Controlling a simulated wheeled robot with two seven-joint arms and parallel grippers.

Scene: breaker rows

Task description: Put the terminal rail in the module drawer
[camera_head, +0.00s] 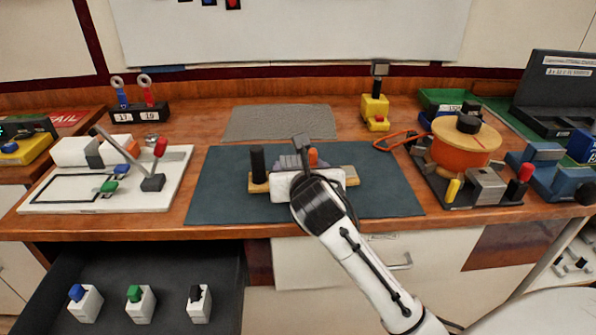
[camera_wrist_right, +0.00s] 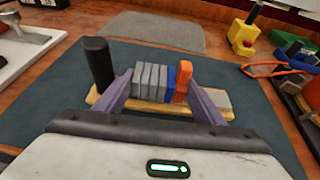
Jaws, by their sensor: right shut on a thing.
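The terminal rail (camera_head: 259,187) lies across the dark mat (camera_head: 225,200) at the middle of the bench. It has a yellow base, a black upright post at its left end and a row of grey, blue and orange blocks. It also shows in the right wrist view (camera_wrist_right: 152,78). My right gripper (camera_head: 303,168) is shut on the rail, its two fingers (camera_wrist_right: 160,88) at either end of the block row. I cannot tell whether the rail is clear of the mat. The module drawer (camera_head: 160,262) is open at lower left. My left gripper is out of view.
In the drawer stand a blue-topped module (camera_head: 85,302), a green-topped one (camera_head: 140,303) and a black-topped one (camera_head: 199,303). A white switch board (camera_head: 65,197) is left of the mat. An orange round device (camera_head: 465,145) and a yellow tool (camera_head: 375,108) stand right.

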